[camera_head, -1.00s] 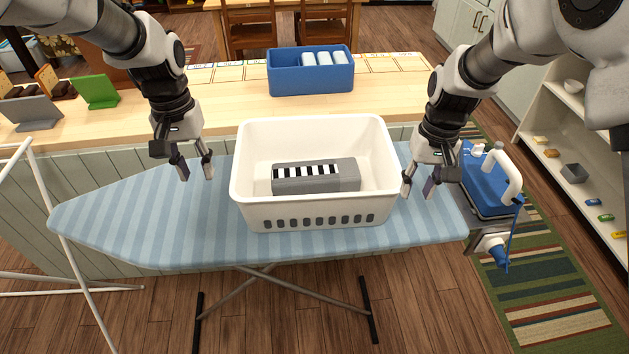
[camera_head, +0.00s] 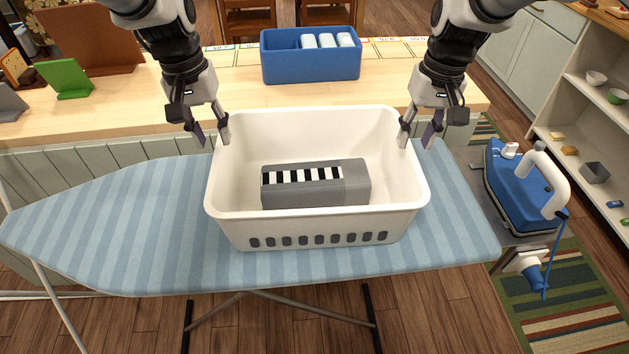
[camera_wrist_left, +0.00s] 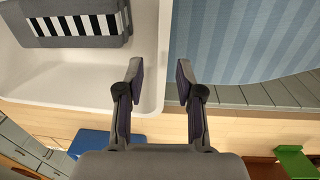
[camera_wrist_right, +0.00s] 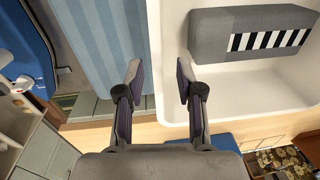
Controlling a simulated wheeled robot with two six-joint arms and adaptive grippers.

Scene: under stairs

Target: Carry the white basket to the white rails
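The white basket (camera_head: 318,228) stands upright on the striped ironing board (camera_head: 110,230), with a grey block (camera_head: 316,184) with a black-and-white striped strip inside it. My left gripper (camera_head: 210,132) is open at the basket's left rim. In the left wrist view its fingers (camera_wrist_left: 161,82) are apart, with the rim (camera_wrist_left: 164,50) between them. My right gripper (camera_head: 419,134) is open at the right rim. In the right wrist view its fingers (camera_wrist_right: 160,82) are apart on either side of the rim (camera_wrist_right: 154,45). White rails (camera_head: 22,296) show only partly at the left edge.
A blue iron (camera_head: 522,185) stands on a rest at the board's right end. Behind is a wooden counter (camera_head: 200,85) with a blue bin (camera_head: 310,68) and a green stand (camera_head: 66,80). Shelves (camera_head: 585,135) stand at the right. The board's left part is clear.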

